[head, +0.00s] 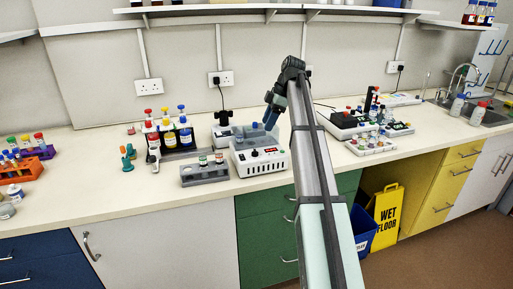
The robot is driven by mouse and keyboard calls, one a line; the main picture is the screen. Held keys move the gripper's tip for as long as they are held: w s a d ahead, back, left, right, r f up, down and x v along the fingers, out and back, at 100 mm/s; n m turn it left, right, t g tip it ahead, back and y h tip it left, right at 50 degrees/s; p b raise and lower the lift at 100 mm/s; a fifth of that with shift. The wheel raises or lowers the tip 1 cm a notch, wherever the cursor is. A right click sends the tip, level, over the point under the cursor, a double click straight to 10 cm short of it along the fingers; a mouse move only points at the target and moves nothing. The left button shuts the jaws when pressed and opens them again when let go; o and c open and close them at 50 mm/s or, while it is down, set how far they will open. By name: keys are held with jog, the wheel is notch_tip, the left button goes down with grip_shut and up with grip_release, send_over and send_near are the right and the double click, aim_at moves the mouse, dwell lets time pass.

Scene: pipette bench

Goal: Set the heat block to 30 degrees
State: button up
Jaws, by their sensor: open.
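A white boxy device that looks like the heat block (248,161) stands near the front edge of the bench. Its front panel has a small red display (271,149) and dark controls; the digits are too small to read. My gripper (267,125) is over the device's back right part, with its dark blue fingers pointing down. It is open. I cannot tell whether the fingertips touch the device. My arm hides the bench just right of it.
A grey rack (205,174) with small vials stands left of the device. Dark-liquid bottles (185,136) stand behind that rack. A white tube rack (371,147) and other equipment are right of my arm.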

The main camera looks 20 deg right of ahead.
aim_at(255, 150)
jog(key=x, duration=1.2)
grip_shut()
dwell(0.3)
